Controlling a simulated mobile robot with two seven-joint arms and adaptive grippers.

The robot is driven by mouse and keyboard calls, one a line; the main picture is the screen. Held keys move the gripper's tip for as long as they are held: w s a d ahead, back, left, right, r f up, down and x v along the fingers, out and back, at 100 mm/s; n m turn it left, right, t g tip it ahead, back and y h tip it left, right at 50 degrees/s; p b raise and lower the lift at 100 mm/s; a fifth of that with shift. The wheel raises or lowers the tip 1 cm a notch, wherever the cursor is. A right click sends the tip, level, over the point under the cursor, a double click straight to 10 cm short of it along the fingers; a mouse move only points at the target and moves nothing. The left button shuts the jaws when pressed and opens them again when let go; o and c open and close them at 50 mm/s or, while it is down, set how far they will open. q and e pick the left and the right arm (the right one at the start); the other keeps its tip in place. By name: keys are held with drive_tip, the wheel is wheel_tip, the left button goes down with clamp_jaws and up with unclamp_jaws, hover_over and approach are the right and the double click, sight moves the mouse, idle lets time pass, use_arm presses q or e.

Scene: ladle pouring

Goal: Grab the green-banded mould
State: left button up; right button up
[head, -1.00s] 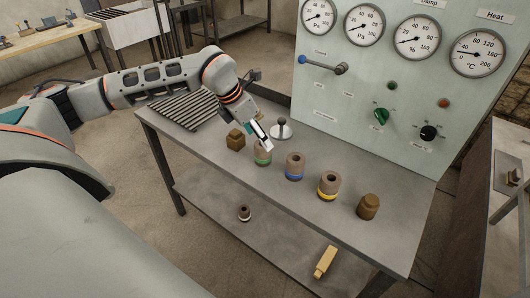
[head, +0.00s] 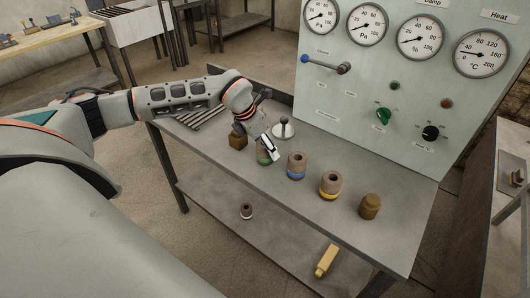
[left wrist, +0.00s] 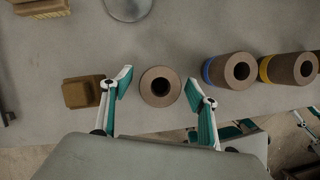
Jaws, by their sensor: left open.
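The green-banded mould (head: 262,158) stands upright on the grey bench, a brown cylinder with a hole in its top, partly hidden by my gripper in the head view. My left gripper (head: 266,146) is open and empty at it. In the left wrist view, the mould's top (left wrist: 160,86) lies between the two spread fingers of my left gripper (left wrist: 158,88), with a gap on each side. The green band is hidden there.
A brown block (head: 238,141) is close on the left. A grey round-based stand (head: 283,129) is behind. The gauge panel (head: 400,90) rises at the back.

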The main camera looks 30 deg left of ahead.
use_arm(q)
drive_tip(key=c, duration=1.4)
drive_tip(key=shift+r, duration=0.15)
